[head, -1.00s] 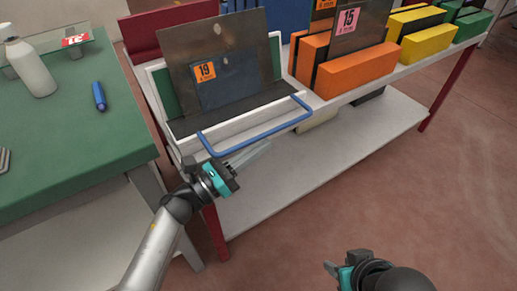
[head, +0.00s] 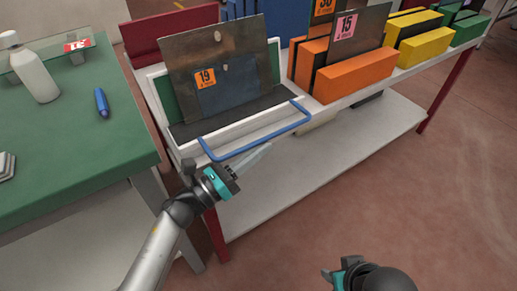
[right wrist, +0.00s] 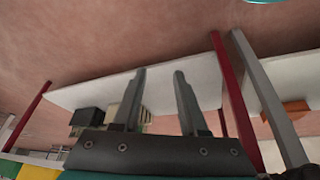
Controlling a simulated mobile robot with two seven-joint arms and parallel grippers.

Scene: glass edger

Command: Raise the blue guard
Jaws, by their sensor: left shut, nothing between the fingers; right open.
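The blue guard (head: 262,143) is a U-shaped blue bar at the front of a white tray (head: 236,125) on the table, in the head view. It sits low, sticking out past the tray's front edge. My left gripper (head: 252,160) is shut and empty, just below and in front of the bar; I cannot tell if they touch. My right gripper (head: 334,278) is at the bottom of the head view, away from the table. In the right wrist view its two fingers (right wrist: 160,85) are apart with nothing between them.
Dark plates with a number 19 label (head: 205,77) stand in the tray. Orange blocks (head: 355,75) and yellow blocks (head: 425,45) stand to the right. A green bench (head: 70,150) at left holds a white bottle (head: 36,75) and a blue marker (head: 102,102). The floor in front is clear.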

